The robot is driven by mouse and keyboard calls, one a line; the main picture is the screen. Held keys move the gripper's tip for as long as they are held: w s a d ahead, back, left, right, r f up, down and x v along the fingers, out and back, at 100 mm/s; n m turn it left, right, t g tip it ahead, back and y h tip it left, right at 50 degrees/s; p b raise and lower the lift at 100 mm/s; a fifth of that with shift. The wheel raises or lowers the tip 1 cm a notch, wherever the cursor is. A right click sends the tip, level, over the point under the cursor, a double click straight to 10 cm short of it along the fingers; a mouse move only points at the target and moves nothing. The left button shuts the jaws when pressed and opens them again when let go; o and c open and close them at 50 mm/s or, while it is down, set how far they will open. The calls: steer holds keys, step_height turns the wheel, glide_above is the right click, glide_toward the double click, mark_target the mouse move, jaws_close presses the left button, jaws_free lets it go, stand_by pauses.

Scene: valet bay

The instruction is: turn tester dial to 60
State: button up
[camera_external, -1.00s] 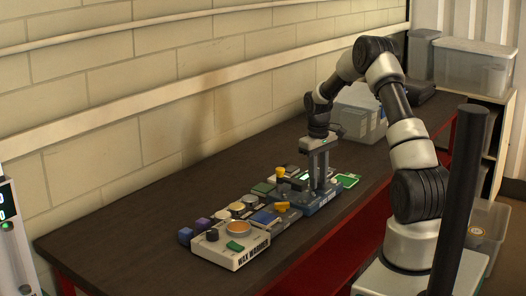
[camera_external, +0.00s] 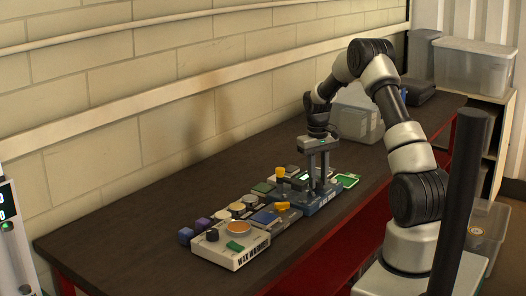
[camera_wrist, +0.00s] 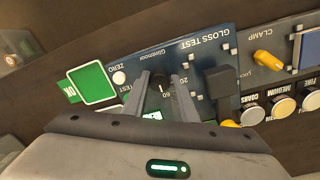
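The dial is a dark knob with a pale pointer, largely hidden by my fingers. The pointer's setting cannot be read clearly. My gripper (camera_wrist: 161,78) points down with one finger on each side of the dial; whether they touch it is not clear. In the external view my gripper (camera_external: 320,180) stands over the tester (camera_external: 327,200). A lit display (camera_wrist: 152,115) is partly hidden.
A green-framed card (camera_wrist: 92,83) lies beside the tester. On the other side are a clamp unit with a yellow lever (camera_wrist: 268,60), several round pads (camera_wrist: 283,107) and a wax warmer (camera_external: 232,248). A clear bin (camera_external: 357,121) stands behind. The bench front is clear.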

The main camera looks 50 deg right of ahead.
steer(key=o, duration=0.4)
steer(key=r, duration=1.7)
steer(key=shift+w+a+r, duration=0.2)
steer(key=shift+a, duration=0.2)
steer(key=s+a+r+n+t+p, duration=0.1)
steer(key=s+a+r, duration=0.1)
steer(key=a+r, duration=0.35)
steer(key=s+a+r+n+h, duration=0.1)
steer(key=s+a+r, duration=0.1)
steer(key=a, duration=0.7)
steer(key=s+a+r+n+t+p, duration=0.1)
steer(key=s+a+r, duration=0.1)
steer(key=a+r, duration=0.35)
steer(key=s+a+t, duration=0.1)
steer(key=s+a, duration=0.3)
steer(key=s+a+f+n+t+y+p, duration=0.1)
steer(key=s+a, duration=0.4)
steer(key=s+a+f+n+t, duration=0.1)
steer(key=s+a, duration=0.4)
steer(key=shift+s+a+f+t+y, duration=0.15)
steer(key=shift+f+t+y, duration=0.15)
steer(key=shift+t, duration=0.1)
